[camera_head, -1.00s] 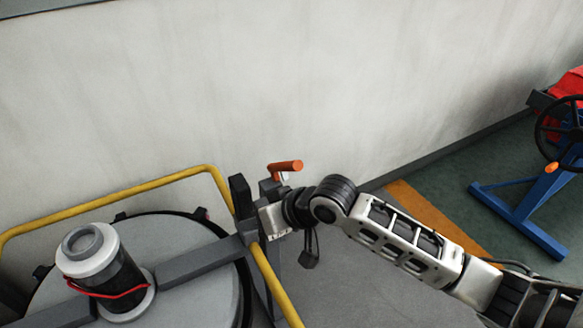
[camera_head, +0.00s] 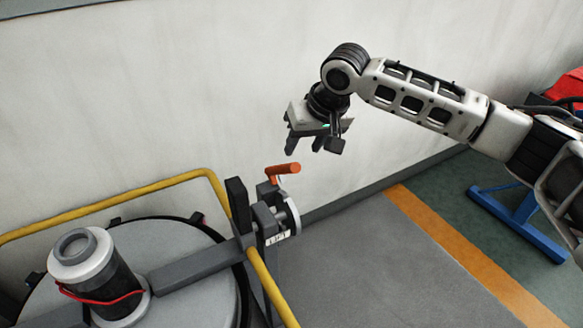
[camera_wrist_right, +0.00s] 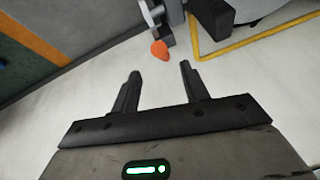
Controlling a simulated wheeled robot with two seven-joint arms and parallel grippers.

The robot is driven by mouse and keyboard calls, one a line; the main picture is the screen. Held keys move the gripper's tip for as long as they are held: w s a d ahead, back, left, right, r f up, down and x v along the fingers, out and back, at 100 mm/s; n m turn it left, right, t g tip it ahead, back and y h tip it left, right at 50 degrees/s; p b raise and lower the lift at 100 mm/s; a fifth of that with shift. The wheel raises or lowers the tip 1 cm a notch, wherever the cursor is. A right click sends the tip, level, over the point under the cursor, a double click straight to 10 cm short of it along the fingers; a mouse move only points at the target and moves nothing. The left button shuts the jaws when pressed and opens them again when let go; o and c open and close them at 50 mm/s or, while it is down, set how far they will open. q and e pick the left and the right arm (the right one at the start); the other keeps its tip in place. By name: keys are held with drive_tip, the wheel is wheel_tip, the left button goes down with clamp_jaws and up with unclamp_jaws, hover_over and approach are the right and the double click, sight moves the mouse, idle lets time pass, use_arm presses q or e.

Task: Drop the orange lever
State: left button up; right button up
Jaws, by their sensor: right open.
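The orange lever (camera_head: 282,169) sticks up from a grey bracket with a white-labelled disc (camera_head: 281,237) beside the tank. Its handle points to the right and slightly up in the head view. In the right wrist view the lever's orange end (camera_wrist_right: 159,49) shows beyond the fingertips. My right gripper (camera_head: 303,145) is above the lever and a little right of it, apart from it. Its two fingers (camera_wrist_right: 158,70) are spread with nothing between them. My left gripper is not in either view.
A yellow rail (camera_head: 120,203) runs around the round tank lid (camera_head: 190,250), which carries a canister (camera_head: 95,270) with a red band. A pale wall (camera_head: 180,90) stands behind. A blue stand (camera_head: 520,222) is at the right. Grey floor (camera_head: 380,270) is free between them.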

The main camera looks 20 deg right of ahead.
sight(291, 169)
drive_tip(key=x, duration=0.9)
drive_tip(key=shift+w+a+f, duration=0.1)
drive_tip(key=shift+w+f, duration=0.05)
drive_tip(key=shift+f, duration=0.2)
drive_tip(key=shift+c, duration=0.4)
clamp_jaws()
